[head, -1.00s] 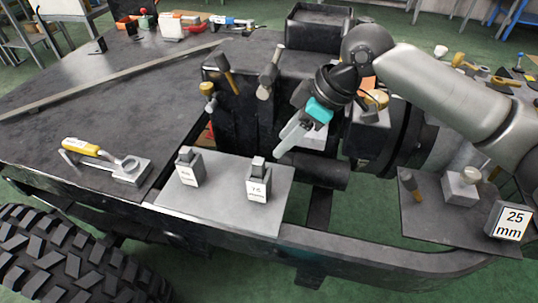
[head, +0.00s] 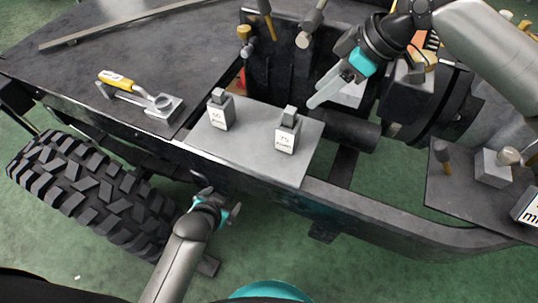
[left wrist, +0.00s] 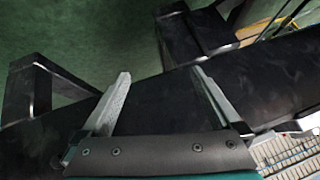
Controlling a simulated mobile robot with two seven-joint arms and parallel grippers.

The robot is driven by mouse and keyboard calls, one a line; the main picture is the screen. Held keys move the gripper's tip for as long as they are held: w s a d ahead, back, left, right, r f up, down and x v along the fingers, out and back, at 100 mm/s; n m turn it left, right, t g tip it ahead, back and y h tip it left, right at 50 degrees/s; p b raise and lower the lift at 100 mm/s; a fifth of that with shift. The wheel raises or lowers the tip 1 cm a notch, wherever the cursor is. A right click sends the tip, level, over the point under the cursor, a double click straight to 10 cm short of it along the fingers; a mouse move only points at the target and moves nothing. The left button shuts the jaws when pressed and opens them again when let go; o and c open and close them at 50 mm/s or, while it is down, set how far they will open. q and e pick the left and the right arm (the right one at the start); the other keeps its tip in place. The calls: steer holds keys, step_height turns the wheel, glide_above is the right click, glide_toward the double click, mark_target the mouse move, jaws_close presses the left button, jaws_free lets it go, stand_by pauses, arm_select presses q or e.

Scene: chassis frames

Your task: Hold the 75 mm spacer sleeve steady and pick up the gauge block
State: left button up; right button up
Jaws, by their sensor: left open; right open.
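The 75 mm spacer sleeve (head: 286,138) is a dark upright block with a white label, near the right end of a light grey plate (head: 245,147). A smaller grey block, which looks like the gauge block (head: 290,115), sticks up from its top. My right gripper (head: 316,98) is open, just behind and right of the sleeve, apart from it in the picture. My left gripper (head: 218,207) is open and empty, below the plate's front edge in the picture. Its two fingers (left wrist: 162,80) show in the left wrist view over a dark beam; no sleeve shows there.
A similar labelled sleeve (head: 221,115) with a block on top stands left on the plate. A yellow-handled tool (head: 140,95) lies further left. Hammers hang behind the plate. A large tyre (head: 90,185) and the frame rail (head: 390,224) flank my left arm. A labelled block (head: 528,207) is at right.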

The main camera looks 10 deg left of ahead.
mark_target(292, 127)
arm_select(q)
steer(key=shift+t, duration=0.8)
steer(key=w+r, duration=0.1)
steer(key=r, duration=0.2)
steer(key=w+r, duration=0.1)
steer(key=r, duration=0.2)
steer(key=w+r, duration=0.1)
steer(key=r, duration=0.2)
steer(key=shift+w+a+r, duration=0.1)
steer(key=shift+a+r, duration=0.05)
steer(key=shift+r, duration=0.2)
step_height(292, 127, up, 11)
steer(key=a+t, duration=0.1)
steer(key=t, duration=0.1)
steer(key=s+d+n+t+h, duration=0.1)
steer(key=d+h, duration=0.3)
steer(key=d, duration=1)
steer(key=x, duration=1.4)
steer(key=shift+w+f, duration=0.2)
